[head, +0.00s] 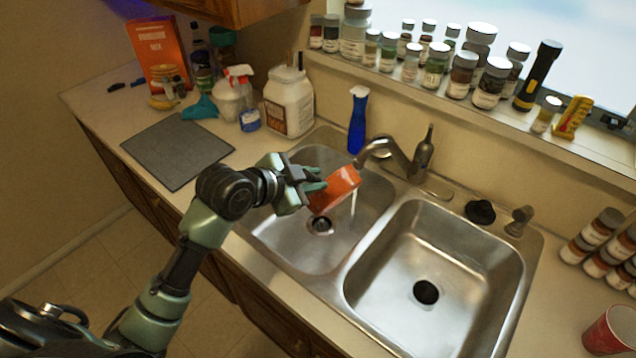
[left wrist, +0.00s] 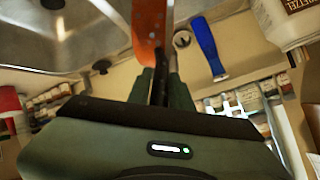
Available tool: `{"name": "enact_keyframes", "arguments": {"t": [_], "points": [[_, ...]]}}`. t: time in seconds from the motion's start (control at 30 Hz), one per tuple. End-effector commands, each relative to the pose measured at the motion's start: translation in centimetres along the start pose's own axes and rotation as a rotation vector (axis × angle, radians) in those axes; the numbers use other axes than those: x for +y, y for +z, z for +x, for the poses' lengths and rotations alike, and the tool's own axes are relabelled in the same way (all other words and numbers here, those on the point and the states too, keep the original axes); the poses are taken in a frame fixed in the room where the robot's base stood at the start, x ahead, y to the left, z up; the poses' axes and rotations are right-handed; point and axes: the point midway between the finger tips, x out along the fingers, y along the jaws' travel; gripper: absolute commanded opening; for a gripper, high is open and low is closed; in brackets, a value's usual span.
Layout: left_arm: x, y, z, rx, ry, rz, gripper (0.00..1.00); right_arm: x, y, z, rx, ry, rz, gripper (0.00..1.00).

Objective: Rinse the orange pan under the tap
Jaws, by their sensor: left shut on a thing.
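The orange pan (head: 336,189) is tilted over the left sink basin (head: 289,236), below the tap spout. My left gripper (head: 312,186) is shut on the pan and holds it above the basin floor. The tap (head: 392,153) is running; a thin stream of water (head: 353,207) shows at the pan's right edge, falling into the left basin. In the left wrist view the orange pan (left wrist: 149,28) rises from between the fingers of my left gripper (left wrist: 160,85); most of it is out of frame. My right gripper is not in view.
The right basin (head: 450,264) is empty. A dark mat (head: 178,153) lies on the left counter. Several jars line the window sill. A red cup (head: 610,331) stands at right.

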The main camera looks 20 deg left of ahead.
Motion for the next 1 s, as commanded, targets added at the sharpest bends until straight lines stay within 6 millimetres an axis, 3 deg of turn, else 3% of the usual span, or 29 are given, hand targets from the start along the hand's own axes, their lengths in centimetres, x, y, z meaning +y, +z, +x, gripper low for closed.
{"name": "enact_keyframes", "arguments": {"t": [1.0], "points": [[-4.6, 1.9, 0.1, 0.056, 0.123, -0.212, 0.00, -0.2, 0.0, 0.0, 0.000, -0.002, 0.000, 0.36]]}}
